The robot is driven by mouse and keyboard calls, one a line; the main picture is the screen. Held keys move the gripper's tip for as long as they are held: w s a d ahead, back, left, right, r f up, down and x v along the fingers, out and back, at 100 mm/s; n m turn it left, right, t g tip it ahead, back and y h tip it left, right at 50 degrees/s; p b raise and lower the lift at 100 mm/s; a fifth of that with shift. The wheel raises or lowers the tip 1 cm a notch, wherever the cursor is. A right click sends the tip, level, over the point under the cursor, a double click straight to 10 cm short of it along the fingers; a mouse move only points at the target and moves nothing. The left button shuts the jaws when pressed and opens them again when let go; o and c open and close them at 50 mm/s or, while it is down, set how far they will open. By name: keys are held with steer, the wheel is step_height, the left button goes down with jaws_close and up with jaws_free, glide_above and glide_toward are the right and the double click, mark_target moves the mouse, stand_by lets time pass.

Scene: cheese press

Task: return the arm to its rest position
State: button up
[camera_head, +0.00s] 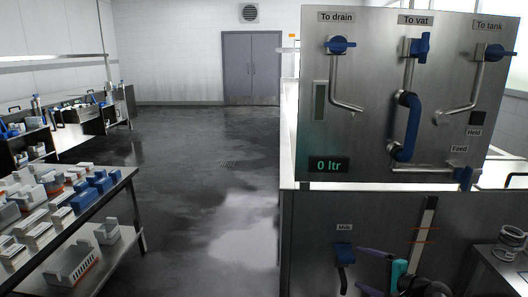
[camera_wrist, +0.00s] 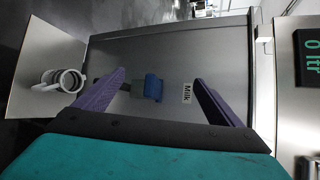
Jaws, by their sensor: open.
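My gripper (camera_head: 360,268) is at the lower right of the head view, in front of the steel cabinet's lower panel. Its two purple fingers are spread apart with nothing between them that they grip. In the wrist view the open gripper (camera_wrist: 158,78) faces the panel. The blue milk valve handle (camera_wrist: 153,88) shows between the fingers there, and the "Milk" label (camera_wrist: 187,93) is to its right. In the head view the milk valve (camera_head: 343,250) is just left of the fingertips. Contact cannot be told. Part of my arm is cut off by the bottom edge.
The steel panel (camera_head: 320,60) above carries blue-handled valves, pipes and a "0 ltr" display (camera_head: 329,165). A table with moulds (camera_head: 128,178) stands at left. The wet floor between is clear.

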steer(key=s+a+f+n+g+y, duration=0.1)
steer(key=s+a+f+n+g, duration=0.3)
steer(key=a+f, duration=1.05)
steer(key=s+a+f+n+g+p, duration=0.2)
steer(key=s+a+f+g, duration=0.4)
steer(key=s+a+f, duration=0.55)
steer(key=s+a+f+n+g+h, duration=0.1)
steer(key=s+f+n+g+h, duration=0.15)
steer(key=s+f, duration=0.5)
steer(key=s+f+n+g+h, duration=0.2)
steer(key=s+f+g, duration=0.15)
steer(key=s, duration=0.75)
steer(key=s+d+f+n+g+h, duration=0.1)
steer(key=s+d+n+h, duration=0.3)
steer(key=d, duration=0.5)
steer(key=shift+s+f, duration=0.35)
steer(key=shift+s, duration=0.5)
